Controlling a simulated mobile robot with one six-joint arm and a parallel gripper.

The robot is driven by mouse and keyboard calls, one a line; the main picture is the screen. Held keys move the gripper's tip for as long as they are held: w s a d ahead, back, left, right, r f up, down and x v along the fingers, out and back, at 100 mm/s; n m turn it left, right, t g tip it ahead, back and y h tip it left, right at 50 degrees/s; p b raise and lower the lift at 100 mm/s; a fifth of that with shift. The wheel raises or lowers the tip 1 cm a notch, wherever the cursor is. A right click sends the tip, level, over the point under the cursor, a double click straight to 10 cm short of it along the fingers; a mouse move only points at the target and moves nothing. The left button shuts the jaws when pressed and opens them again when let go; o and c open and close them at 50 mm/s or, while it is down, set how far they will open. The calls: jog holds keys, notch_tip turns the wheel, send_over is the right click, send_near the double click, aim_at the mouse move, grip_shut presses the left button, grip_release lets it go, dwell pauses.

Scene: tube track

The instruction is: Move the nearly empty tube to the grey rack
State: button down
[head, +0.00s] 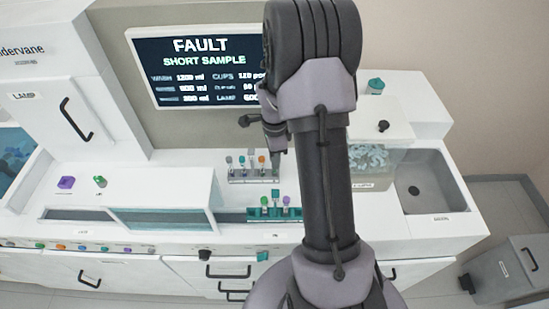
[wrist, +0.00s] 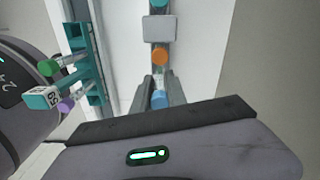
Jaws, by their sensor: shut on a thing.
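My gripper (wrist: 159,92) is shut on a blue-capped tube (wrist: 158,101), seen from above in the wrist view. In the head view the gripper (head: 276,165) is at the right end of the grey rack (head: 250,180), and the held tube is hidden there. The held tube lines up with the rack's orange-capped tube (wrist: 160,57), which also shows in the head view (head: 262,160). I cannot tell whether the held tube is seated, nor its fill level. The teal rack (head: 278,214) holds a green-capped tube (head: 264,201) and a purple-capped tube (head: 286,200).
A white hooded unit (head: 165,190) stands left of the racks. A clear-walled bin (head: 368,165) and a sink (head: 430,180) are to the right. The screen (head: 200,65) reads "FAULT SHORT SAMPLE".

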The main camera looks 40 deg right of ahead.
jog(key=shift+f, duration=0.15)
jog(key=shift+f+b, duration=0.5)
jog(key=shift+b, duration=0.2)
jog(key=shift+f, duration=0.15)
jog(key=shift+f+b, duration=0.45)
jog(key=shift+b, duration=0.2)
jog(key=c, duration=1.3)
grip_release()
jog(key=shift+o, duration=0.2)
jog(key=shift+r, duration=0.1)
